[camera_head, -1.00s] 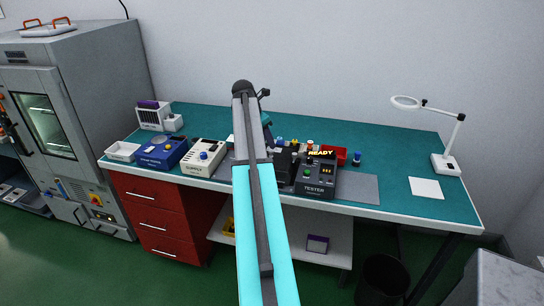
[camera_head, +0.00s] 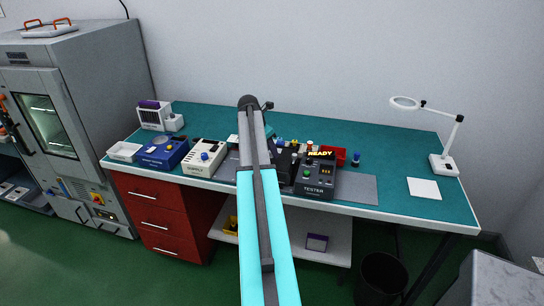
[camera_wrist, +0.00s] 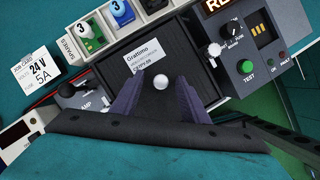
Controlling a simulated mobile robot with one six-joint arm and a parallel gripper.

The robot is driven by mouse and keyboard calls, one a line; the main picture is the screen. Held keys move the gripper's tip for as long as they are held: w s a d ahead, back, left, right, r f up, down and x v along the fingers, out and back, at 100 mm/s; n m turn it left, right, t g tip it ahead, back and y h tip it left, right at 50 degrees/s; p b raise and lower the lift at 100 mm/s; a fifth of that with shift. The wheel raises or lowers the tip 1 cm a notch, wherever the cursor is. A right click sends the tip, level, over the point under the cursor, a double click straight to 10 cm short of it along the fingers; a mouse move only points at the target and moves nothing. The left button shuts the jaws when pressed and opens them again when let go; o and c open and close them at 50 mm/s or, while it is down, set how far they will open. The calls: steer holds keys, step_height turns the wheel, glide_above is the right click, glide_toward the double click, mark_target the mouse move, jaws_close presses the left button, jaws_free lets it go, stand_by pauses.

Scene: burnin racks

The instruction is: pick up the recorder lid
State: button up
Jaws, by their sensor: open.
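In the wrist view a black, flat-topped unit (camera_wrist: 183,50) with a white label and a round white knob (camera_wrist: 160,82) lies below my gripper. Its black top looks like the recorder lid, though the label is too small to read fully. My gripper (camera_wrist: 160,77) is open, with its two purple fingers on either side of the knob. I cannot tell whether they touch it. The near part of the unit is hidden by my gripper. In the head view the black unit (camera_head: 284,163) shows partly beside my arm, and my gripper is hidden.
The tester (camera_head: 316,178) stands close on the right, also in the wrist view (camera_wrist: 245,60). A spares holder (camera_wrist: 110,22) and a job card (camera_wrist: 33,70) lie beside the unit. A supply box (camera_head: 205,157) is farther left. The bench's right side has free room before the lamp (camera_head: 444,164).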

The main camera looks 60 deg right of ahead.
stand_by(0.4)
jaws_close()
steer(key=shift+r, duration=0.2)
steer(key=shift+r+b, duration=0.9)
steer(key=shift+r, duration=0.5)
steer(key=shift+a+r, duration=0.15)
steer(key=shift+a, duration=0.05)
steer(key=s+a+b, duration=0.2)
steer(key=a, duration=0.5)
steer(key=s+a+r+b, duration=0.1)
steer(key=s+a+b, duration=0.1)
steer(key=a, duration=0.6)
steer(key=shift+s+r, duration=0.15)
steer(key=shift+r, duration=0.1)
